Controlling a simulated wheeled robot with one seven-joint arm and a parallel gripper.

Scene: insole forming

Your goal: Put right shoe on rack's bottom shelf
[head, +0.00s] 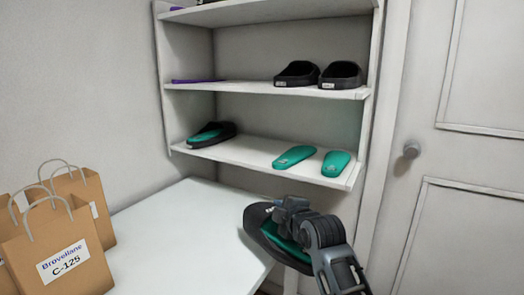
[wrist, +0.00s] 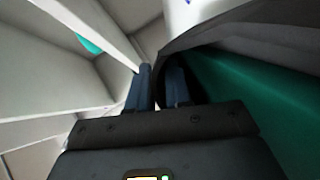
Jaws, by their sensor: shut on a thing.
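A black shoe with a teal insole (head: 262,232) is held in my gripper (head: 288,207), in front of the white table's right side and below the rack. In the wrist view, my gripper's dark fingers (wrist: 158,85) are closed on the shoe's black rim, and its teal inside (wrist: 240,105) fills the right. The white rack's bottom shelf (head: 245,152) holds a similar black shoe with a teal insole (head: 211,134) at its left end. Two loose teal insoles (head: 294,157) lie on its right part.
Two black shoes (head: 297,73) stand on the shelf above, with a purple item (head: 197,81) at its left. The white table (head: 185,225) is largely clear. Paper bags (head: 62,250) stand at the left. A door with a knob (head: 411,150) is at the right.

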